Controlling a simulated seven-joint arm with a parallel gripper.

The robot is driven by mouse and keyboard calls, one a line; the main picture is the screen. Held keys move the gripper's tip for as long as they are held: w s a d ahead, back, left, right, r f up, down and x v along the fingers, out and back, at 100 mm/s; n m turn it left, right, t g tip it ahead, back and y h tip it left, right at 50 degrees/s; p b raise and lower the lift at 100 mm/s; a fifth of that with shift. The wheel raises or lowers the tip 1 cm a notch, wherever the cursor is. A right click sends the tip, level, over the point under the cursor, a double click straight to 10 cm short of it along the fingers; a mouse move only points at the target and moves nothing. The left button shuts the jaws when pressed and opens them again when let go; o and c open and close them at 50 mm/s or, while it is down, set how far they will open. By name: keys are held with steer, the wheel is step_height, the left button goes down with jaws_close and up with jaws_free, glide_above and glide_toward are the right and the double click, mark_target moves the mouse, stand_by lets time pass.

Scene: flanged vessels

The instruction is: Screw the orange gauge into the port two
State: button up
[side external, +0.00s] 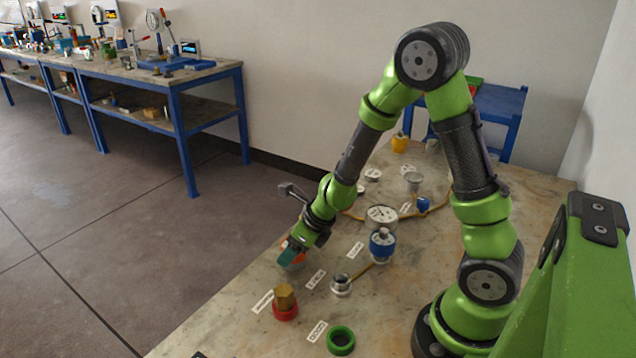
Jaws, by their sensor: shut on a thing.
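My gripper (293,247) is low over the front left part of the table, pointing down and tilted. It is shut on an orange thing (297,260), most likely the orange gauge. The jaws and a teal part cover much of it, so its face and thread are hidden. I cannot tell whether its lower end touches anything. Small white labels (316,279) lie beside the fittings, but their text is too small to read. I cannot tell which fitting is port two. A silver open-topped fitting (341,286) stands to the right of my gripper.
A red-based brass fitting (285,300) and a green ring (341,341) stand nearer the camera. A blue-collared fitting (382,246), a white-faced dial (382,215) and a yellow-topped piece (399,143) stand farther back. Brass pipes run between some fittings. The table's (215,335) front left is mostly bare.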

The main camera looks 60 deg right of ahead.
steer(key=shift+r, duration=0.25)
steer(key=shift+w+r, duration=0.1)
steer(key=shift+r, duration=4.4)
steer(key=shift+d+r, duration=0.1)
steer(key=shift+d, duration=0.05)
steer(key=shift+s+d, duration=0.25)
steer(key=shift+d, duration=0.25)
steer(key=shift+s+d+f+n, duration=0.3)
steer(key=shift+s+f, duration=0.05)
steer(key=shift+s, duration=0.25)
steer(key=s+a+n+g+y, duration=0.3)
steer(key=s+n+g, duration=0.4)
steer(key=s+n, duration=0.4)
steer(key=shift+s+n+y, duration=0.25)
steer(key=shift+n+y, duration=0.55)
steer(key=shift+n, duration=2.4)
